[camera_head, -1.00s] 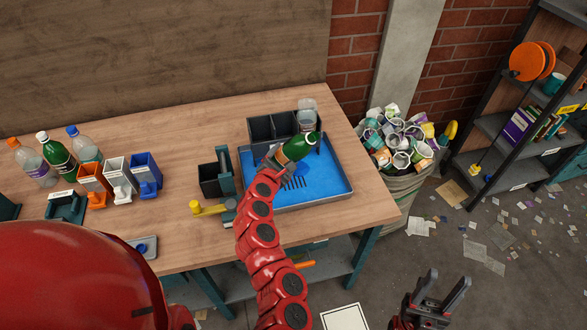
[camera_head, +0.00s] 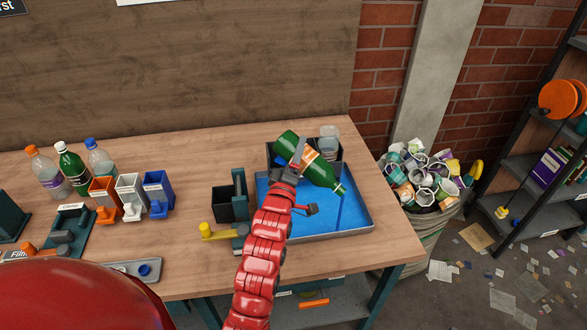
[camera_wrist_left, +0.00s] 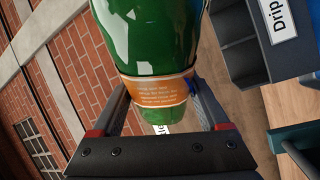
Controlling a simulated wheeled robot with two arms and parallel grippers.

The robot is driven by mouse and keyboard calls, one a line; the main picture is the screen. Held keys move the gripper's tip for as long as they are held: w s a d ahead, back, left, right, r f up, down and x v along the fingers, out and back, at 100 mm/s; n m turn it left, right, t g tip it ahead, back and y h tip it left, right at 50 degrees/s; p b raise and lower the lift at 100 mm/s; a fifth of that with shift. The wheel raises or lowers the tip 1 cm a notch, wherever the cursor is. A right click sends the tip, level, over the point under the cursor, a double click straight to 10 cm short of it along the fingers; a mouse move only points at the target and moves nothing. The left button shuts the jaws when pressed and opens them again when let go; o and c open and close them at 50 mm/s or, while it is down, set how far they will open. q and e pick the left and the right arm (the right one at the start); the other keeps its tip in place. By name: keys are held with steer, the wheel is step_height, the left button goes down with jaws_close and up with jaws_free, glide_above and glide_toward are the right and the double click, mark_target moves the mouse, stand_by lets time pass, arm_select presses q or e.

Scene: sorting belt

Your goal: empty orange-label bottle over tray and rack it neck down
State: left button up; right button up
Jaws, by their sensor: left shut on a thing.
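A green bottle (camera_head: 322,173) with an orange label (camera_head: 309,154) is held over the blue tray (camera_head: 357,225). It is tilted, with its neck pointing down to the right and its base up to the left. A thin streak shows below its mouth. My left gripper (camera_head: 292,165) is shut around the bottle. In the left wrist view the fingers close on both sides of the label (camera_wrist_left: 158,92). A dark rack (camera_head: 277,150) stands behind the tray, with a clear bottle (camera_head: 329,140) at its right end. My right gripper is out of the head view.
Three bottles stand at the left, one of them green (camera_head: 73,166), behind orange, white and blue holders (camera_head: 158,190). A dark box (camera_head: 222,207) and a yellow-handled device (camera_head: 215,232) sit left of the tray. A full waste bin (camera_head: 430,225) stands right of the table.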

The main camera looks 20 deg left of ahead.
arm_select(q)
steer(key=r+m, duration=0.1)
steer(key=m, duration=0.1)
steer(key=d+r+m+t+h+b, duration=0.1)
steer(key=m, duration=0.1)
steer(key=m+t+b, duration=0.1)
steer(key=shift+s+d+r+m+h, duration=0.1)
steer(key=shift+d+r+m+h, duration=0.2)
steer(key=shift+r+m, duration=0.1)
steer(key=d+m+h, duration=0.1)
steer(key=m, duration=0.2)
steer(key=d+r+m+h, duration=0.1)
steer(key=d+m+h, duration=0.1)
steer(key=m, duration=0.1)
steer(key=d+r+m+h+b, duration=0.1)
steer(key=m, duration=0.2)
steer(key=shift+s+d+r+t+h, duration=0.1)
steer(key=shift+s+d+t+h, duration=0.1)
steer(key=shift+s+t+h, duration=0.15)
steer(key=shift+s+d+r+m+h, duration=0.1)
steer(key=shift+d+m+h, duration=0.25)
steer(key=shift+m, duration=0.4)
steer(key=shift+s+d+r+m+h, duration=0.1)
steer(key=shift+d+m+h, duration=0.1)
steer(key=shift+m+h, duration=0.4)
steer(key=shift+y, duration=0.3)
